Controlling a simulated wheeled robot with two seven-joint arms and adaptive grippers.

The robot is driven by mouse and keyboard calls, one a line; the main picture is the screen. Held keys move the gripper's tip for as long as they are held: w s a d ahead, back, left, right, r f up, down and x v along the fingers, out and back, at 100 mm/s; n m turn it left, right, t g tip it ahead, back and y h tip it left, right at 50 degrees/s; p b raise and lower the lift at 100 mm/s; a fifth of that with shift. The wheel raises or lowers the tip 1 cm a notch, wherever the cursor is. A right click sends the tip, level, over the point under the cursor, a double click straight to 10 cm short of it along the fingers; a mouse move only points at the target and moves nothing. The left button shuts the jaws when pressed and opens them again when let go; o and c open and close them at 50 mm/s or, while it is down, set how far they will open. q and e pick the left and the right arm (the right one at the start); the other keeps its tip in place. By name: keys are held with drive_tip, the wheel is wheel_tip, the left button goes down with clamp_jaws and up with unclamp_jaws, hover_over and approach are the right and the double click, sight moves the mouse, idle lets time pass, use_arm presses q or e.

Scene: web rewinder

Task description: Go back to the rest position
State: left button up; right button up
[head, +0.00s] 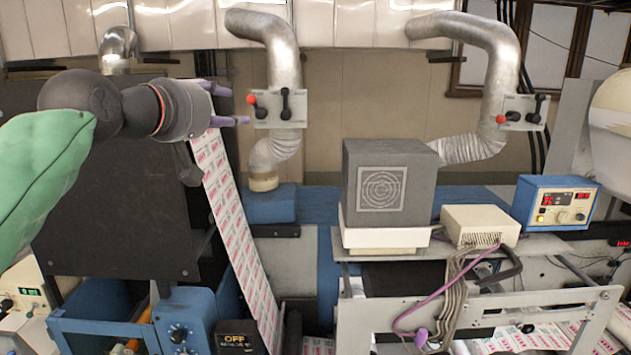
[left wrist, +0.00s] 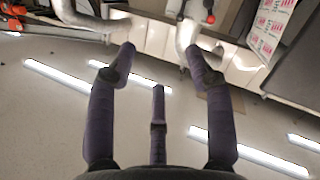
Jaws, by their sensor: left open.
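My left arm comes in from the left in a green sleeve in the head view, raised over the machine's dark panel. My left gripper (head: 238,105) has its purple fingers pointing right, close to a small lever plate (head: 281,109) on a silver duct; whether it touches cannot be told. In the left wrist view the fingers of the left gripper (left wrist: 158,70) are spread apart with nothing between them. My right gripper shows in neither view.
A printed web (head: 237,225) runs down below the left gripper. Silver ducts (head: 285,60) hang from above. A grey box (head: 390,185) stands mid-right, with a blue control unit (head: 555,203) further right. A second lever plate (head: 521,112) sits on the right duct.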

use_arm(q)
drive_tip(key=w+d+f+g+b, duration=0.1)
drive_tip(key=w+d+f+b, duration=0.2)
drive_tip(key=f, duration=0.8)
drive_tip(key=w+d+f+m+g+b, duration=0.15)
drive_tip(key=w+f, duration=0.35)
drive_tip(key=f, duration=0.6)
drive_tip(key=w+d+f+g+b, duration=0.1)
drive_tip(key=w+f+b, duration=0.25)
drive_tip(key=f, duration=0.75)
wheel_tip(320, 180, down, 38)
drive_tip(key=g+y+b, duration=0.1)
drive_tip(key=g+b, duration=0.3)
drive_tip(key=b, duration=0.5)
drive_tip(key=s+f+g+b, duration=0.1)
drive_tip(key=s+f+b, duration=0.3)
drive_tip(key=f, duration=0.8)
drive_tip(key=s+f+g+b, duration=0.1)
drive_tip(key=s+f+b, duration=0.1)
drive_tip(key=s+f, duration=0.65)
drive_tip(key=s+f+g+b, duration=0.1)
drive_tip(key=s+f+b, duration=0.15)
drive_tip(key=f, duration=1.15)
drive_tip(key=s+f+g+b, duration=0.4)
drive_tip(key=s+f+b, duration=0.4)
drive_tip(key=s+f, duration=1.2)
drive_tip(key=s, duration=0.3)
drive_tip(key=shift+s+f+y+b, duration=0.25)
drive_tip(key=shift+f+y+b, duration=0.05)
drive_tip(key=shift+f+b, duration=0.1)
